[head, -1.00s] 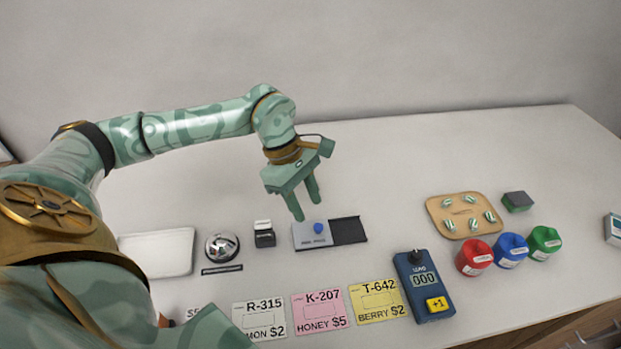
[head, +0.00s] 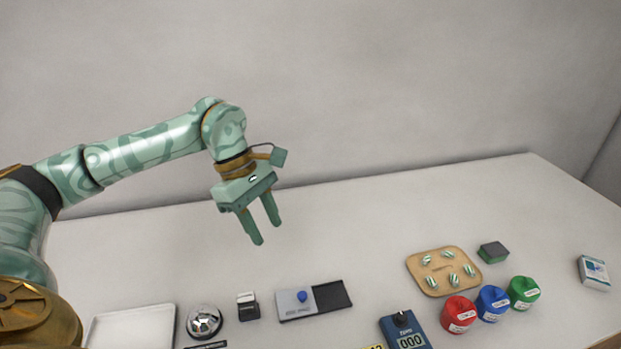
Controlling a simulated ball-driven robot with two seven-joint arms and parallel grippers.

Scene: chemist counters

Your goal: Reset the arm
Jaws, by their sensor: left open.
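My left arm comes in from the left in the head view. Its gripper (head: 264,228) is open, with its two fingers apart and nothing between them. It hangs pointing down above the bare back part of the white counter (head: 360,220). It is behind and to the left of a grey-and-black sliding panel (head: 330,295) with a blue knob (head: 302,296), and apart from it. My right gripper is not in view.
In front stand a white tray (head: 130,330), a silver bell (head: 204,321), a small stamp (head: 248,306) and a blue counter device (head: 403,330). To the right are a wooden board (head: 432,287) with striped pieces, red (head: 459,314), blue (head: 492,302) and green (head: 523,292) jars, and a box (head: 593,272).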

